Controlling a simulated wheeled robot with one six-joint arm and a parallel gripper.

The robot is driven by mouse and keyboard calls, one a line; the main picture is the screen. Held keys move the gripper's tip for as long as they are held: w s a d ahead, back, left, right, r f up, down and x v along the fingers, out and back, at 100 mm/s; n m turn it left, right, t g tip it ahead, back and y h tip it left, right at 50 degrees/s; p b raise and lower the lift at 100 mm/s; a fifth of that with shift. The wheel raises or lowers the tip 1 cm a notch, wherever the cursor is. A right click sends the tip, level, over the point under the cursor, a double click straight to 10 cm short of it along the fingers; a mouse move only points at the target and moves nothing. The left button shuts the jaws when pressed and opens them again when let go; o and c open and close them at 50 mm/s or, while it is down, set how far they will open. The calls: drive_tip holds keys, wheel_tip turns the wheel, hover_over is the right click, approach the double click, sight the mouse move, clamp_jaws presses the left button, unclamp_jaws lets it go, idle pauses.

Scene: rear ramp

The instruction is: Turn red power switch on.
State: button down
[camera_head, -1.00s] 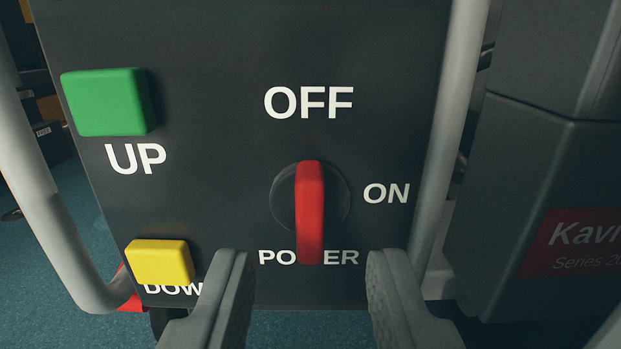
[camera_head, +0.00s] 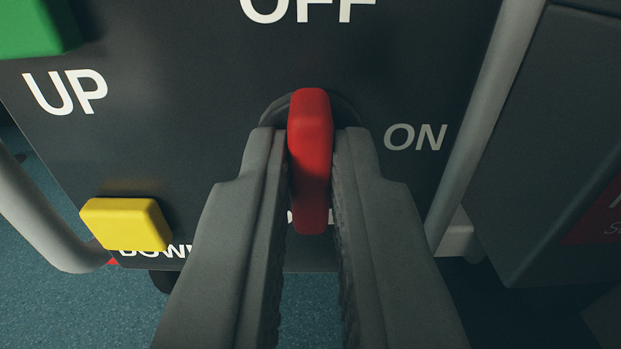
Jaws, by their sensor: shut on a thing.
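The red power switch (camera_head: 311,160) is an upright handle on a round dark base (camera_head: 347,108) in the dark control panel. Its long axis runs up and down, in line with the OFF label (camera_head: 307,10) above it. The ON label (camera_head: 415,137) is to its right. My gripper (camera_head: 311,150) is shut on the handle, with one finger against its left side and one against its right. The fingers hide much of the round base and most of the POWER label below.
A yellow button (camera_head: 126,223) with a partly hidden DOWN label is at lower left. A green button (camera_head: 35,28) is at upper left above UP. Grey rails flank the panel at left (camera_head: 40,215) and right (camera_head: 487,130). A dark box (camera_head: 560,130) stands at far right.

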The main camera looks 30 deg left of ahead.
drive_tip(key=m, duration=0.4)
drive_tip(key=shift+w+d+m, duration=0.1)
drive_tip(key=shift+m, duration=0.2)
drive_tip(key=c, duration=1.5)
unclamp_jaws()
drive_tip(key=shift+d, duration=0.1)
drive_tip(key=v, duration=1.2)
drive_tip(key=shift+o, duration=0.3)
